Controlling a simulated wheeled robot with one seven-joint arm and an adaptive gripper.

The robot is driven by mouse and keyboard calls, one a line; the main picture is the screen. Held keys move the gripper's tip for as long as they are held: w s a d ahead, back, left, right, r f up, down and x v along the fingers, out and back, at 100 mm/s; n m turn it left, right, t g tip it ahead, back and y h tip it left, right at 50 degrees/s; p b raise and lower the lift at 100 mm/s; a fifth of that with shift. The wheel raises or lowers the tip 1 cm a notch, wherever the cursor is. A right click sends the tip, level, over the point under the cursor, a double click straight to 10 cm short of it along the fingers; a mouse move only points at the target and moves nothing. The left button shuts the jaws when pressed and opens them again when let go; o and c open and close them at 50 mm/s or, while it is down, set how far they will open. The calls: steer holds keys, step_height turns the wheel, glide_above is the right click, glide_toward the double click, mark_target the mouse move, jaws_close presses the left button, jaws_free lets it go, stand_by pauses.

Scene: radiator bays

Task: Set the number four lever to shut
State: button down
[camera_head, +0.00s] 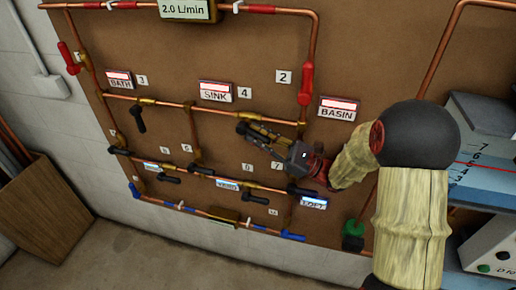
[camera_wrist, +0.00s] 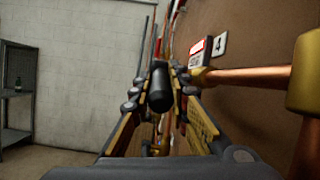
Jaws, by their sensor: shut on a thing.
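The number 4 tag (camera_head: 244,92) is on the brown board beside the SINK sign (camera_head: 215,92); the tag also shows in the wrist view (camera_wrist: 220,43). My gripper (camera_head: 252,132) is at the copper pipe just below that tag, reaching in from the right. In the wrist view my gripper (camera_wrist: 162,84) has its fingers on both sides of a black lever handle (camera_wrist: 160,90), seen nearly end-on, and is shut on it. In the head view the gripper covers most of this lever, so its angle to the pipe is hard to tell.
A black lever (camera_head: 138,118) near tag 3 hangs down from the same pipe. Red levers (camera_head: 306,84) stand at the upper right and upper left. Several black levers sit along the lower pipes. A shelf unit (camera_head: 490,150) stands at the right.

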steer(key=shift+a+f+y, duration=0.1)
steer(key=shift+f+y, duration=0.1)
steer(key=shift+y, duration=0.3)
steer(key=c, duration=1.7)
jaws_free()
steer(key=shift+w, duration=0.1)
steer(key=shift+v, duration=3.75)
steer(key=shift+f, duration=0.1)
